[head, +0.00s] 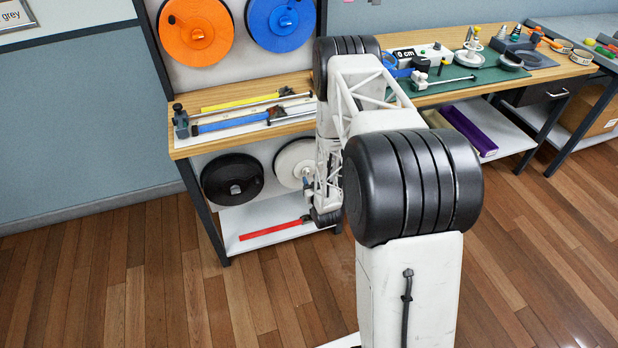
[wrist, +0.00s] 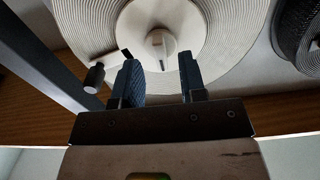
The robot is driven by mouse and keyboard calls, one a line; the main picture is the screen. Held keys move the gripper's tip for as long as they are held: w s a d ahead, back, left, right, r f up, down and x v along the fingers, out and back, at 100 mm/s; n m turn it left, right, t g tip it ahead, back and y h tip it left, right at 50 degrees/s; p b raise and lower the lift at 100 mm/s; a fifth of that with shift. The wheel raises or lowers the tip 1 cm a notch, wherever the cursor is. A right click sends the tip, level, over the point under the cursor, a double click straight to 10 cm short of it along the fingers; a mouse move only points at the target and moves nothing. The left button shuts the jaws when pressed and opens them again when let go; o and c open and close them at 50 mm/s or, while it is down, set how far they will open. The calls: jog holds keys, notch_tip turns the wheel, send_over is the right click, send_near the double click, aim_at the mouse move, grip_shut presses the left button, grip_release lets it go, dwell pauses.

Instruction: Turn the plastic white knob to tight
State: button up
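The white knob (wrist: 160,42) sits at the hub of a white strap reel (wrist: 85,15) in the wrist view. It is small and pale, with a grey mark on its face. The white reel also shows under the bench in the head view (head: 289,160), partly hidden by my arm; the knob cannot be made out there. My gripper (wrist: 160,68) is open and empty, with a clear gap between its two dark ribbed fingers. The fingertips point at the reel, and the knob appears beyond the gap, not between the fingers. Whether the fingers touch the reel cannot be told.
A black reel (head: 232,179) hangs beside the white one; orange (head: 195,30) and blue (head: 280,22) reels hang above the bench (head: 178,143). A dark frame post (wrist: 45,55) and a small dark-tipped lever (wrist: 95,77) are close to my fingers. A red strip (head: 272,229) lies on the lower shelf.

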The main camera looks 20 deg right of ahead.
jog(key=shift+w, duration=1.15)
grip_shut()
